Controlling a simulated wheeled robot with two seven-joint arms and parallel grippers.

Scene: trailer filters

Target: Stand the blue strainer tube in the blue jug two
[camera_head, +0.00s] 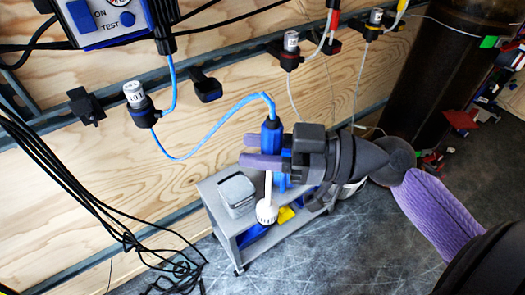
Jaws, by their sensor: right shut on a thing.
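My right gripper (262,151) comes in from the right and is shut on the blue strainer tube. The tube has a blue top (271,131) with a blue hose running from it. Its white stem hangs nearly upright to a white strainer end (266,212), in front of the grey cart. Part of the stem is hidden by the fingers. A blue part (283,182) shows just behind the stem; I cannot tell whether it is a jug. No jug number is readable. My left gripper is not in view.
A small grey cart (222,225) stands by the plywood wall, with a grey lidded box (237,193) on top and blue and yellow things below. The blue hose loops to a wall connector (141,103). Black cables (95,200) hang at left. Floor in front is clear.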

